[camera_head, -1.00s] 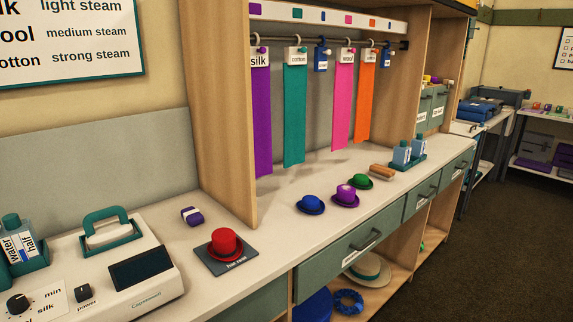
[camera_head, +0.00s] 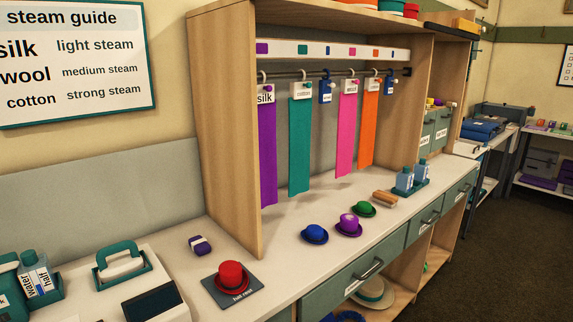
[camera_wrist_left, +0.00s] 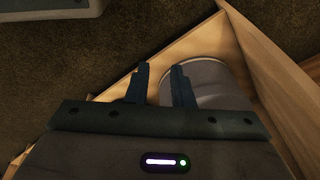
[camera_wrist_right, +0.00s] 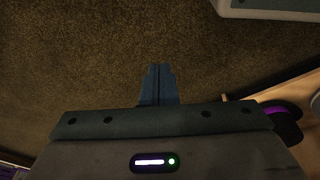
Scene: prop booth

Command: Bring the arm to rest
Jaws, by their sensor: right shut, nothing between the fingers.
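Neither arm shows in the head view. In the left wrist view my left gripper (camera_wrist_left: 160,85) has its two dark fingers apart with nothing between them. It hangs over the floor and a wooden shelf edge, with a grey round bin-like thing (camera_wrist_left: 213,82) close to the right finger. In the right wrist view my right gripper (camera_wrist_right: 158,70) has its fingers together, empty, over the brown carpet (camera_wrist_right: 90,60).
Coloured strips hang from a rail. Carpet at right is open.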

